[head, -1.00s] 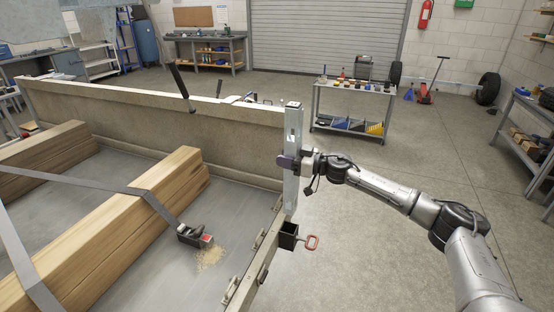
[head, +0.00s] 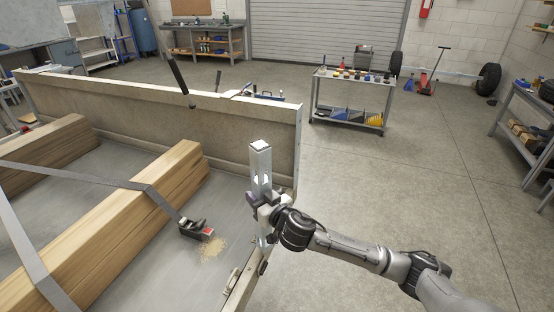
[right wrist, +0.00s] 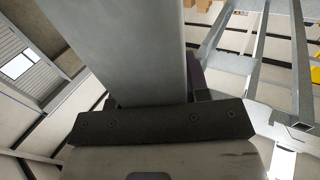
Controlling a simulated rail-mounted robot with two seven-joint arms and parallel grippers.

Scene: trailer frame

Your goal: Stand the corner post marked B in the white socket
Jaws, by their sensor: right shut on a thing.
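A grey metal corner post (head: 261,160) stands nearly upright in my right gripper (head: 262,203), which is shut around it. The post is above the side rail (head: 240,285) near the trailer's corner. Its lower end is partly hidden by the gripper and arm, so I cannot tell whether it touches anything. In the right wrist view the post (right wrist: 120,45) shows as a broad grey face rising from the jaws. No letter B can be read on it. I cannot make out a white socket in the current views. My left gripper is not in view.
A board wall (head: 200,120) runs along the trailer's far side. Timber beams (head: 120,215) lie on the bed under a grey strap (head: 80,176), with a ratchet (head: 196,229) near sawdust. A tool cart (head: 350,100) stands beyond. The floor to the right is open.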

